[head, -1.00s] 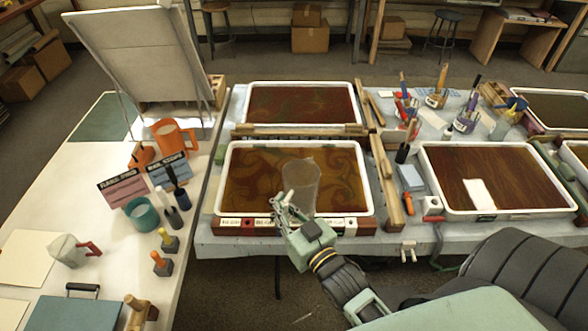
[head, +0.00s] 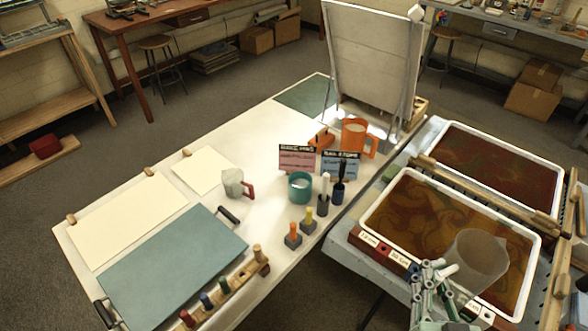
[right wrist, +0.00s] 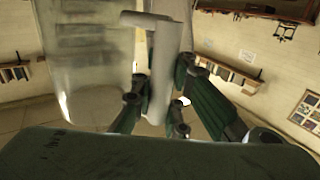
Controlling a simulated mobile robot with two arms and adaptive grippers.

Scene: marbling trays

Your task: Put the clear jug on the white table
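The clear jug (head: 482,258), a see-through grey vessel, is above the nearer marbling tray (head: 380,212) at the lower right of the head view. My right gripper (head: 440,285) is shut on its handle; the fingers close around the handle (right wrist: 160,75) in the right wrist view, with the jug's body (right wrist: 85,60) to the left. The jug looks upright and empty. The white table (head: 245,145) stretches from lower left to upper middle in the head view. My left gripper is not in view.
A tall panel (head: 372,60) stands behind. The table's middle is fairly clear.

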